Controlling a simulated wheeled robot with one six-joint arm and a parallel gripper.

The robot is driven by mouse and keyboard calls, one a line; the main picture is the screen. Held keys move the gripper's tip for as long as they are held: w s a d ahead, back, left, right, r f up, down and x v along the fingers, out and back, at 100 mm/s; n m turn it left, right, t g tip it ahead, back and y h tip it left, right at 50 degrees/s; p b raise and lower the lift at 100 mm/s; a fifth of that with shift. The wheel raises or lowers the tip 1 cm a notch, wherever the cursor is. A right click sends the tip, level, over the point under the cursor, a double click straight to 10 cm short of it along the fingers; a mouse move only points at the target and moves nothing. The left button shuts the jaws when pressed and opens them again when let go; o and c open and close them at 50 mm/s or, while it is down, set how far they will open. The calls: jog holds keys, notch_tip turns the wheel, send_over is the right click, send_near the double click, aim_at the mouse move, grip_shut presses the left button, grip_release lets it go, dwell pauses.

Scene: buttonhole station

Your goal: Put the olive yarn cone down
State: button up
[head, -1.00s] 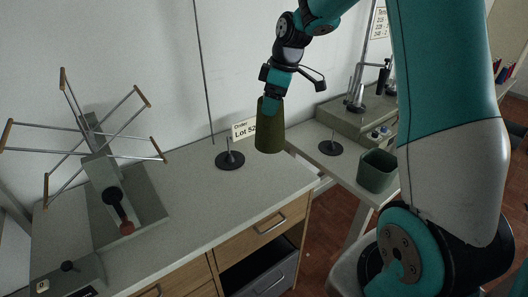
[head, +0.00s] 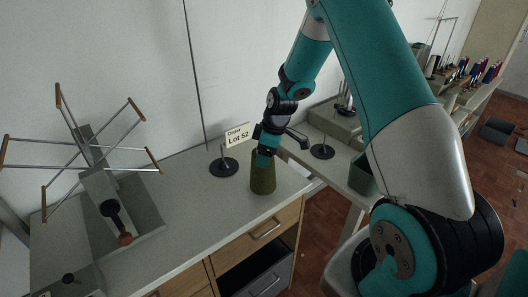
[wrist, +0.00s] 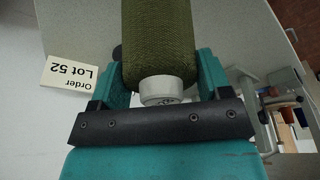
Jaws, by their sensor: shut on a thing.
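The olive yarn cone (head: 263,180) is upright at the right part of the grey worktop (head: 190,205), near its front edge. Its base is at or just above the worktop; I cannot tell whether it touches. My gripper (head: 266,153) is above it, shut on its narrow top. In the wrist view the cone (wrist: 158,40) sits between the two teal fingers of my gripper (wrist: 160,82), with its pale core end towards the camera.
A black-based spindle stand (head: 224,167) with an order card (head: 238,136) is left of the cone. A wooden-armed yarn winder (head: 100,170) fills the left. A second stand (head: 322,151) and green bin (head: 362,176) are on the right-hand table. The middle of the worktop is clear.

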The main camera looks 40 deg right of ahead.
jog(key=o, duration=1.3)
jog(key=shift+f, duration=0.1)
jog(key=shift+o, duration=0.2)
jog(key=shift+d+r+b, duration=0.15)
jog(key=shift+r+b, duration=0.15)
jog(key=shift+r, duration=0.25)
jog(key=b+v, duration=0.3)
jog(key=v, duration=0.7)
jog(key=s+a+r, duration=0.3)
jog(key=s+a, duration=0.2)
jog(key=a, duration=0.3)
jog(key=s+a+r, duration=0.4)
jog(key=a, duration=0.5)
jog(key=s+a+m+g+y, duration=0.1)
jog(key=s+a, duration=0.3)
jog(key=s, duration=0.4)
jog(key=s+a+m+g, duration=0.1)
jog(key=s+a, duration=0.4)
jog(key=s, duration=0.4)
jog(key=shift+s+a+r+y, duration=0.2)
jog(key=shift+a+r+y, duration=0.05)
jog(key=shift+r+y, duration=0.15)
